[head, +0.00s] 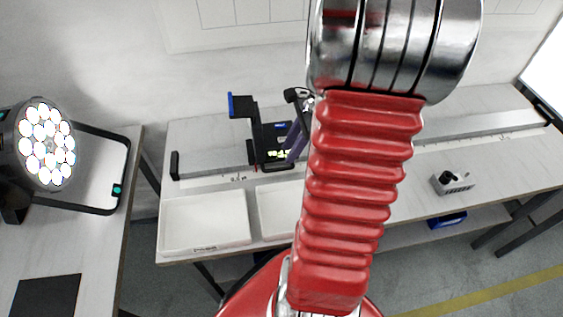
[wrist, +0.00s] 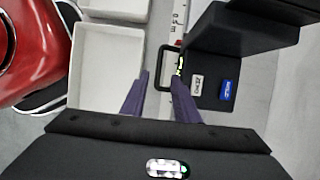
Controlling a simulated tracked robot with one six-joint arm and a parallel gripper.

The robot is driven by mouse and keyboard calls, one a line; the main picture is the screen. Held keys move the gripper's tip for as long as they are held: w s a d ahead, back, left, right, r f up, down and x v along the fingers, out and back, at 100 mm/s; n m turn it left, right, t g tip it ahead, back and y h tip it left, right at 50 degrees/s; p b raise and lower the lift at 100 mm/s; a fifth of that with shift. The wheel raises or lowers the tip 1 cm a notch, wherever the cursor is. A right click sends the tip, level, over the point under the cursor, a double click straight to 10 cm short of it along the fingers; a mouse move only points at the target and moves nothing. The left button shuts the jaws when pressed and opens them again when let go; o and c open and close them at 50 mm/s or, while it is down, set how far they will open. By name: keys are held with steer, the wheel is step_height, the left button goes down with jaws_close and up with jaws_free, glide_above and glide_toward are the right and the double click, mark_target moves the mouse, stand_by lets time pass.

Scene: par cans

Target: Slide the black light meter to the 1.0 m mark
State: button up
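The black light meter (head: 276,152) stands on the bench rail near the 0.5 m mark, left of my red arm in the head view. It has a lit green-yellow display, and a black sensor arm rises on its left. In the wrist view the meter (wrist: 212,98) shows a white and a blue label and a black loop handle (wrist: 161,68). My gripper (wrist: 159,74) has two purple fingers, apart, with the handle's near bar between them in the picture. I cannot tell whether they touch it. The 1.0 m mark is not visible; my arm covers part of the scale.
The rail (head: 455,134) runs right along the bench, with an end stop (head: 543,111). White trays (head: 205,222) sit in front at left. A small grey box with a black knob (head: 452,183) stands front right. A multi-lens lamp (head: 46,146) is at far left.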

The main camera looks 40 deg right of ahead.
glide_above(283, 161)
steer(key=s+a, duration=0.3)
steer(key=shift+a+f, duration=0.15)
steer(key=shift+f, duration=2.75)
steer(key=shift+c, duration=0.3)
jaws_close()
